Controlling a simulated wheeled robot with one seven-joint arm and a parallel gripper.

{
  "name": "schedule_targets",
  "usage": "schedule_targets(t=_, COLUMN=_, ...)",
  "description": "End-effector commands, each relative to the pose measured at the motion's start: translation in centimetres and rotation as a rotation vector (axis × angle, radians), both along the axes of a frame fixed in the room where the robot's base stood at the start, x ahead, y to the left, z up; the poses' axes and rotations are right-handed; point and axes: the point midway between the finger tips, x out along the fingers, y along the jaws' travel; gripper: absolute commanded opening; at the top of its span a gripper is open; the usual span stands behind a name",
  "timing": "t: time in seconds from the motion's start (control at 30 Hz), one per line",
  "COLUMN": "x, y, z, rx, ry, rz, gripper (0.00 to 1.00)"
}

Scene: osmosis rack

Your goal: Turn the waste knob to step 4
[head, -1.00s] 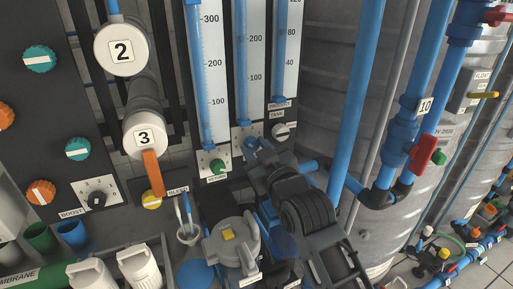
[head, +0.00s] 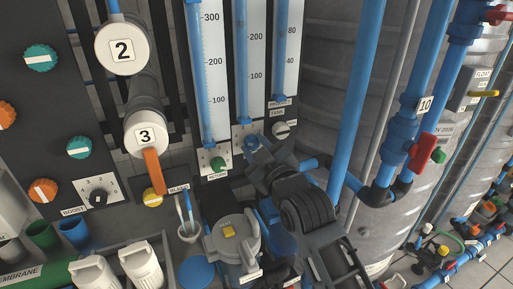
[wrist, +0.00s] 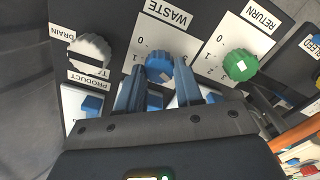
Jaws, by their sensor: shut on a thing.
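The blue waste knob (wrist: 158,68) sits on a white scale plate marked WASTE (wrist: 167,14) in the wrist view. My gripper (wrist: 160,78) is shut on it, with one dark finger on each side. The scale shows 0 and 1 to the left of the knob; its lower marks are hidden by the fingers, and I cannot read the knob's pointer. In the head view my gripper (head: 252,147) reaches the panel below the middle gauge. The blue knob shows only slightly there, and its label is hidden behind my arm.
The green return knob (wrist: 240,65) is close on the right in the wrist view, and the white drain/product knob (wrist: 89,54) on the left. In the head view a blue vertical pipe (head: 357,100) stands right of my arm, and grey-lidded housing (head: 231,238) sits below.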

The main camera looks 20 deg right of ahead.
Motion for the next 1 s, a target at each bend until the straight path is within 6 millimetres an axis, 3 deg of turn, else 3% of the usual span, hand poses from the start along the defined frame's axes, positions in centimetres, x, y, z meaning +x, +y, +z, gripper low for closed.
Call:
schedule_targets(t=0.03, x=0.0, y=0.1, z=0.0, rx=0.001, ry=0.0, rz=0.001, gripper=0.05)
schedule_targets(t=0.07, x=0.0, y=0.1, z=0.0, rx=0.001, ry=0.0, rz=0.001, gripper=0.37)
schedule_targets(t=0.3, x=0.0, y=0.0, z=0.0, rx=0.001, ry=-0.001, rz=0.001, gripper=0.6)
schedule_targets(t=0.63, x=-0.5, y=0.0, z=-0.1, rx=0.001, ry=0.001, rz=0.001, gripper=0.61)
schedule_targets(t=1.0, x=-6.1, y=0.0, z=-0.2, rx=0.001, ry=0.001, rz=0.001, gripper=0.61)
